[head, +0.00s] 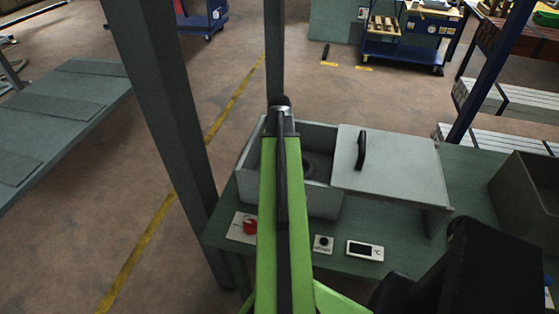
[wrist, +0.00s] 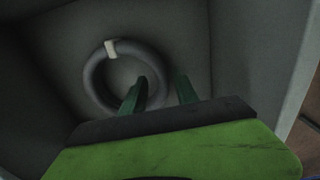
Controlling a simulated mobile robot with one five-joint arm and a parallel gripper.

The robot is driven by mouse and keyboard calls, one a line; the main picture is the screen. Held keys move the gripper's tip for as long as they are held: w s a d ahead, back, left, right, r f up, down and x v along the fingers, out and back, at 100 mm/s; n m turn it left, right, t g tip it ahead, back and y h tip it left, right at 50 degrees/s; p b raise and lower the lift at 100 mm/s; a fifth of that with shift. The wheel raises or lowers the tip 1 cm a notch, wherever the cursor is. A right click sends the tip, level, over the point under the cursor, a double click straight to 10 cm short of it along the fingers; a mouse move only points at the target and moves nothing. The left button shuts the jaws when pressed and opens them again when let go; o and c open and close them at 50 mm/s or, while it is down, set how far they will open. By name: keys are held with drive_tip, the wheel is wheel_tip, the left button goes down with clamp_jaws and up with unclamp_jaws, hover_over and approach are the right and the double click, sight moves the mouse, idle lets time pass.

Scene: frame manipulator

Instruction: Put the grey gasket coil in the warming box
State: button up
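The grey gasket coil (wrist: 91,80) is a ring with a pale tag at its top. It lies flat on the floor inside the warming box (wrist: 185,40) in the wrist view. In the head view a dark part of the coil (head: 312,166) shows inside the grey box (head: 322,202), just right of my arm. My arm hides the gripper in the head view.
The box's lid (head: 392,172) with a black handle (head: 361,150) is slid to the right, leaving the left part open. A red knob (head: 250,226), a black button (head: 323,242) and a display (head: 365,250) sit in front. A dark bin (head: 525,205) stands at right.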

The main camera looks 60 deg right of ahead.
wheel_tip(320, 180, up, 11)
drive_tip(key=p, duration=0.9)
drive_tip(key=shift+f, duration=0.15)
